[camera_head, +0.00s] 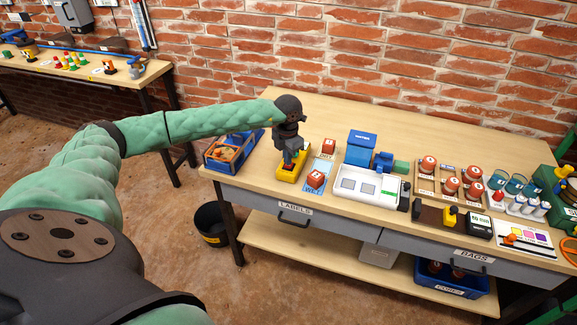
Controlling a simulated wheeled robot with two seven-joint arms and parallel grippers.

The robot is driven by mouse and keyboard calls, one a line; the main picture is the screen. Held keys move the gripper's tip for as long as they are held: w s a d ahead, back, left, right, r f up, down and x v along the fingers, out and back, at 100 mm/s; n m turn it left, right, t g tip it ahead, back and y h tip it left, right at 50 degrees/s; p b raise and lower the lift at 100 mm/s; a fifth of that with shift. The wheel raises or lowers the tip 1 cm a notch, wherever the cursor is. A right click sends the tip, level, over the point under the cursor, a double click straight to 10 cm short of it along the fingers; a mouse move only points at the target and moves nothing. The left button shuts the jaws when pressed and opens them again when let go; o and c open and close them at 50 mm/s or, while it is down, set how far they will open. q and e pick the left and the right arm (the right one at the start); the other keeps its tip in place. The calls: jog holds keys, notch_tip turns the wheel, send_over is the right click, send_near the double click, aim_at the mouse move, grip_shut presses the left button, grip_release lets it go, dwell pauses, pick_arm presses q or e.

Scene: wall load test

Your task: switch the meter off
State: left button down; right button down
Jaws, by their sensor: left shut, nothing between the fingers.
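A small yellow box-shaped device (284,175), which I take to be the meter, sits near the front left of the wooden table. A red part shows on its top, but the switch position is too small to tell. My left gripper (290,161) points down right over this device, shut and with nothing in it. Its fingers hide part of the device's top, and I cannot tell whether they touch it. My right gripper is not in view.
The table's back left is clear. A brick wall stands behind.

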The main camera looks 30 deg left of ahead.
pick_arm(q)
jog(key=shift+f+b, duration=0.6)
jog(key=shift+f, duration=0.25)
dwell(0.5)
jog(key=shift+r, duration=0.1)
jog(key=shift+r+p, duration=0.9)
jog(key=shift+r, duration=2.55)
jog(key=shift+d, duration=0.1)
